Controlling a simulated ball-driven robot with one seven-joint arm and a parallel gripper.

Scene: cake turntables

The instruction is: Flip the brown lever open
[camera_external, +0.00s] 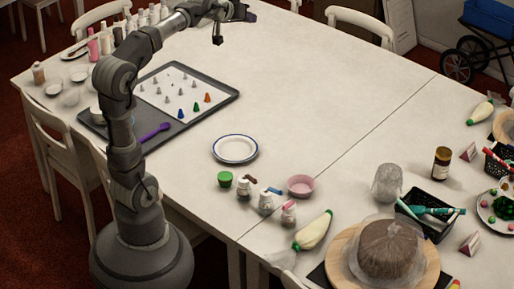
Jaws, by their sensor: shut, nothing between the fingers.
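Three small white bottles with coloured flip tops stand in a slanting row at the front middle of the table. The far-left bottle (244,188) has a brown lever (249,179) on top, which sticks out to the right. Its exact angle is too small to tell. The middle bottle (265,203) has a blue top and the right bottle (288,216) a pink one. My gripper (218,40) is shut and empty, pointing down above the far part of the table, well away from the bottles.
A green cup (225,179) stands just left of the bottles, a pink bowl (301,186) to the right, and a white plate (235,149) behind. A piping bag (313,231) lies in front right. The far middle table (310,80) is clear.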

